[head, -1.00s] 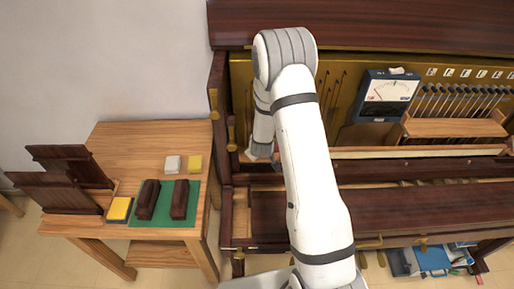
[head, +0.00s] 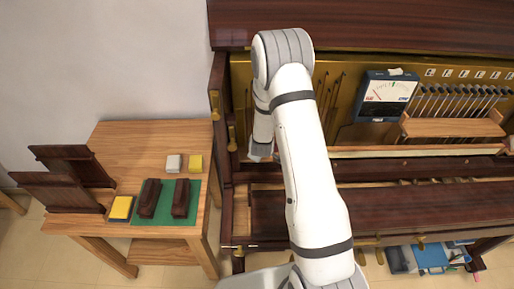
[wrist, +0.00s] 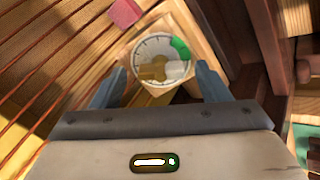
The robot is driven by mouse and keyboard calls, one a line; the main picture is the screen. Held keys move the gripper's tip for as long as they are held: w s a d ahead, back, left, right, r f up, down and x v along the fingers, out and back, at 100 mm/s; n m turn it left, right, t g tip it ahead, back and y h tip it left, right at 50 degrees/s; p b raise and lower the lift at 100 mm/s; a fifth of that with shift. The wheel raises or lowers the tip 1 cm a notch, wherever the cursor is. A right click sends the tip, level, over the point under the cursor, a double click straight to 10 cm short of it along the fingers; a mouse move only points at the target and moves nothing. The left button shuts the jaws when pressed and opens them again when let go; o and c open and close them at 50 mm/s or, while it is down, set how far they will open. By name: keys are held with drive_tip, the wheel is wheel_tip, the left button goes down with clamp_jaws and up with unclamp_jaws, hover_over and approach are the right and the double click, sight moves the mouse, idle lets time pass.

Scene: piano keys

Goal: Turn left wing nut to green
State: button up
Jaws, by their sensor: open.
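In the wrist view a round dial (wrist: 137,61) with tick marks sits on a square wooden block. A green zone (wrist: 181,48) marks its upper right edge. The brass wing nut (wrist: 153,72) is at the dial's middle; a pale patch lies to its right, and I cannot tell if it is part of the nut. My gripper (wrist: 160,76) is open, with one blue-grey finger on each side of the dial and the nut between them. I see no finger contact with the nut. In the head view, my arm hides the dial and most of the gripper.
Piano strings run along the left of the wrist view, with a pink block (wrist: 125,13) above the dial. Dark wood stands close on the right. In the head view a meter (head: 387,95) stands right of my arm, and a side table (head: 125,136) with blocks stands left.

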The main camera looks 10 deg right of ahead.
drive_tip(key=shift+r, duration=0.1)
drive_tip(key=p+v, duration=0.4)
drive_tip(key=v, duration=0.7)
idle(1.1)
drive_tip(key=shift+c, duration=0.2)
